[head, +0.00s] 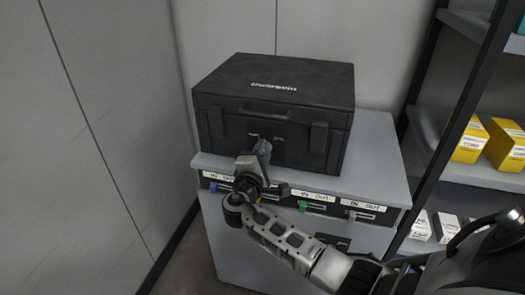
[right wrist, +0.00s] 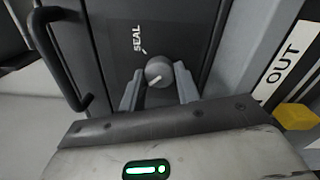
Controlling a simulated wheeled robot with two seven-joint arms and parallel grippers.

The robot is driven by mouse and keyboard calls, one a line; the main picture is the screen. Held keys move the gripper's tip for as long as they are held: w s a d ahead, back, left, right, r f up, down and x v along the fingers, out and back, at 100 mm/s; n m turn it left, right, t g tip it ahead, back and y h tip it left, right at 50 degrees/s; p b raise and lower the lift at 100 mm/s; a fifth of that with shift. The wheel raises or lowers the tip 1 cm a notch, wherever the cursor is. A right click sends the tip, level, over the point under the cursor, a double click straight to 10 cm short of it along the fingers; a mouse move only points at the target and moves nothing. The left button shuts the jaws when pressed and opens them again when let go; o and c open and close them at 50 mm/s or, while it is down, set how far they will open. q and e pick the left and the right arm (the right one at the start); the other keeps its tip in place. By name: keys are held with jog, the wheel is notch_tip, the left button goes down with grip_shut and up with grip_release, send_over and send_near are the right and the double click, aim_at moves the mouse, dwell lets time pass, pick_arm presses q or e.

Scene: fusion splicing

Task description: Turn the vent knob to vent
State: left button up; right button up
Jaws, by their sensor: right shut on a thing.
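The black case (head: 275,90) stands closed on a grey cabinet in the head view. In the right wrist view the small round grey vent knob (right wrist: 159,71) is on the case's dark front, with a white SEAL mark (right wrist: 138,40) beside it. My right gripper (head: 262,150) is at the case's front in the head view. Its two fingers are closed on the knob's sides in the right wrist view (right wrist: 158,88). The gripper hides the knob in the head view. My left gripper is out of view.
The grey cabinet (head: 375,150) has slots labelled IN and OUT below the case. A black handle (right wrist: 62,60) is near the gripper in the right wrist view. A shelf rack with yellow boxes (head: 468,140) stands at the right, a wall at the left.

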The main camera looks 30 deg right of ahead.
jog(key=shift+n, duration=0.3)
jog(key=o, duration=1)
jog(key=b+v, duration=0.1)
jog(key=v, duration=1.5)
jog(key=shift+s+f, duration=0.1)
